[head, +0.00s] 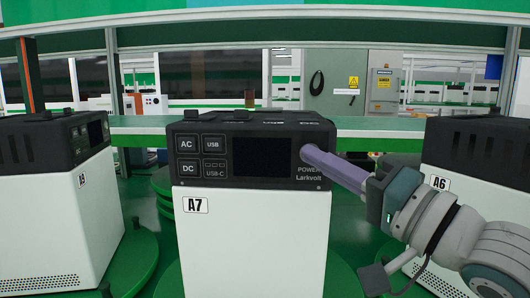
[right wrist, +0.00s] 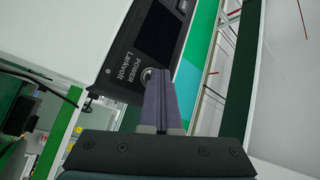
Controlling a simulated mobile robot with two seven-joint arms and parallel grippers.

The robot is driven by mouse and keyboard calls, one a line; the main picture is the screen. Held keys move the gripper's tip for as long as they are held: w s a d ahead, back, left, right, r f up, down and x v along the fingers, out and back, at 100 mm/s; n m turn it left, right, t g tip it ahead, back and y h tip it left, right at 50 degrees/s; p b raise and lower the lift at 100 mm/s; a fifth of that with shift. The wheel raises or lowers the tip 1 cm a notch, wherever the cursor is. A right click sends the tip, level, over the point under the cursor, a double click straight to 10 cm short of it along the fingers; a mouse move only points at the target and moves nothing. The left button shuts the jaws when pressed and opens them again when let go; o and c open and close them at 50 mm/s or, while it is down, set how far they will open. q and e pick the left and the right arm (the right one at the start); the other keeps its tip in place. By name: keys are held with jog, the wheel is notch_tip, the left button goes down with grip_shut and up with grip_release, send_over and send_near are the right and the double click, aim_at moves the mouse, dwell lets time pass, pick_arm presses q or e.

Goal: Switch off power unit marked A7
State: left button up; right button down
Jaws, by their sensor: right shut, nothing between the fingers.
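The power unit marked A7 (head: 250,230) stands in the middle of the head view, a white box with a black front panel. Its screen (head: 262,157) is dark, with AC, DC, USB and USB-C buttons to its left. My right gripper (head: 307,151) is shut and empty, with its purple fingertips at the panel's right end, above the word POWER. In the right wrist view a round power button (right wrist: 147,75) shows beside the fingertips (right wrist: 158,84), partly hidden by them. I cannot tell whether they touch it. My left gripper is not in view.
Similar units stand on both sides, A9 (head: 60,225) at left and A6 (head: 470,190) at right, partly behind my right arm. They stand on green round bases. A green-topped bench (head: 145,125) runs behind. A grey cabinet (head: 384,90) stands farther back.

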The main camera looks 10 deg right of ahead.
jog(key=shift+s+a+r+p, duration=0.1)
jog(key=shift+s+r+p, duration=0.05)
jog(key=shift+s+p, duration=0.25)
jog(key=shift+s, duration=0.25)
jog(key=s+p, duration=0.1)
jog(key=s+a+p, duration=0.1)
jog(key=s, duration=0.1)
jog(key=s+p, duration=0.1)
jog(key=shift+s+a+p, duration=0.25)
jog(key=shift+s+p, duration=0.1)
jog(key=shift+s, duration=0.05)
dwell(0.4)
